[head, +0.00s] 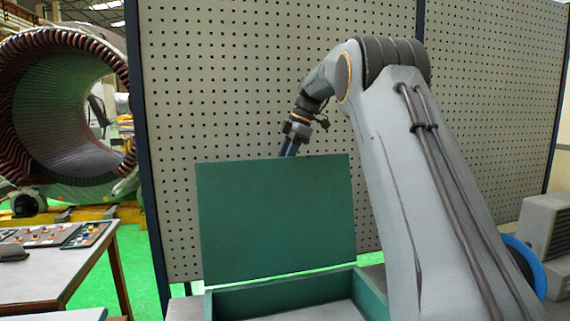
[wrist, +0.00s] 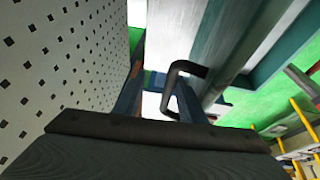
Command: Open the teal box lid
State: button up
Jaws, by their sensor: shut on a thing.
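The teal lid (head: 275,220) stands raised, close to upright, at the back of the open teal box (head: 374,296). My gripper (head: 289,149) reaches down behind the lid's top edge in the head view, and its fingertips are hidden there. In the wrist view, a dark bent handle (wrist: 187,68) lies at the fingers of my gripper (wrist: 158,98). The gripper is shut on this handle, though the exact contact is hard to see. The teal lid (wrist: 218,45) runs beside the handle in that view.
A grey perforated panel (head: 235,90) stands close behind the lid and my arm. A table with small parts (head: 60,240) is at the left, with a large stator (head: 70,115) behind it. A grey machine (head: 548,240) stands at the right.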

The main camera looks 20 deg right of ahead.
jog(key=shift+w+f, duration=0.2)
jog(key=shift+f, duration=0.75)
jog(key=shift+w+d+r+b, duration=0.1)
jog(key=shift+r+b, duration=0.3)
jog(key=o, duration=0.4)
jog(key=shift+w+d+r+b, duration=0.2)
jog(key=shift+w+r+b, duration=0.15)
jog(key=shift+r, duration=0.15)
jog(key=shift+w+d+r+b, duration=0.2)
jog(key=shift+w+r+b, duration=0.1)
jog(key=shift+r, duration=0.2)
jog(key=shift+c, duration=0.2)
jog(key=r, duration=0.1)
jog(key=s+d+r, duration=0.1)
jog(key=r, duration=0.1)
jog(key=s+d+r+b, duration=0.1)
jog(key=r, duration=0.1)
jog(key=shift+s+d+r, duration=0.1)
jog(key=shift+s+r, duration=0.05)
jog(key=c, duration=0.4)
jog(key=shift+o, duration=0.2)
jog(key=shift+s+r, duration=0.1)
jog(key=shift+r, duration=0.4)
jog(key=shift+a, duration=0.2)
